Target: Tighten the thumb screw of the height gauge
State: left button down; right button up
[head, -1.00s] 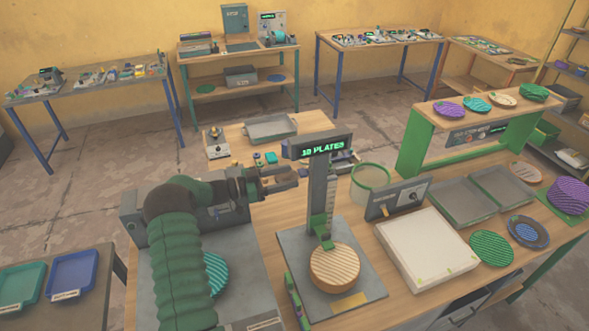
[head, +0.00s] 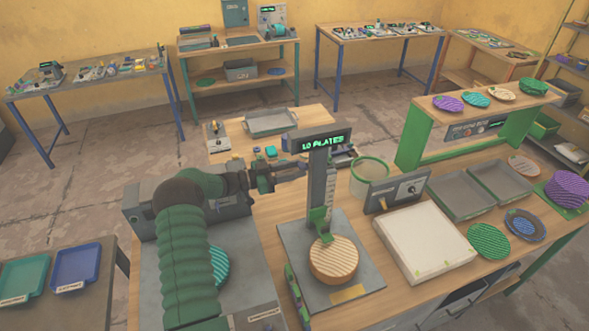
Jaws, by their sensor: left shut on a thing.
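The height gauge (head: 318,190) stands upright on a grey base plate (head: 362,281). A green slider (head: 320,222) on the post sits just above a round tan ribbed stack (head: 334,262). My left gripper (head: 297,170) comes in from the left, with its fingers at the left side of the post below the display. It is shut on the thumb screw, which the fingers hide. My right gripper is not in view.
A teal ribbed plate (head: 220,266) lies partly behind my left arm. To the right are a grey control box (head: 398,193), a white slab (head: 422,243), grey trays (head: 460,191) and ribbed plates (head: 490,242). A green shelf (head: 411,141) stands behind them.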

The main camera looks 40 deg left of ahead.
pick_arm(q)
jog(key=shift+w+r, duration=0.1)
jog(key=shift+r, duration=0.1)
jog(key=m+b, duration=0.8)
jog(key=b, duration=0.4)
jog(key=f+m+b, duration=0.1)
jog(key=m+b, duration=0.8)
jog(key=b, duration=0.4)
jog(key=m+b, duration=0.9)
jog(key=b, duration=0.3)
jog(key=shift+f, duration=0.15)
jog(key=m+b, duration=0.2)
jog(key=shift+m+b, duration=0.35)
jog(key=shift+m, duration=0.05)
jog(key=shift+r+m+b, duration=0.15)
jog(key=shift+m+b, duration=0.7)
jog(key=shift+m, duration=0.95)
jog(key=shift+r+m+b, duration=0.1)
jog(key=shift+m+b, duration=0.75)
jog(key=shift+m, duration=0.95)
jog(key=shift+r, duration=0.1)
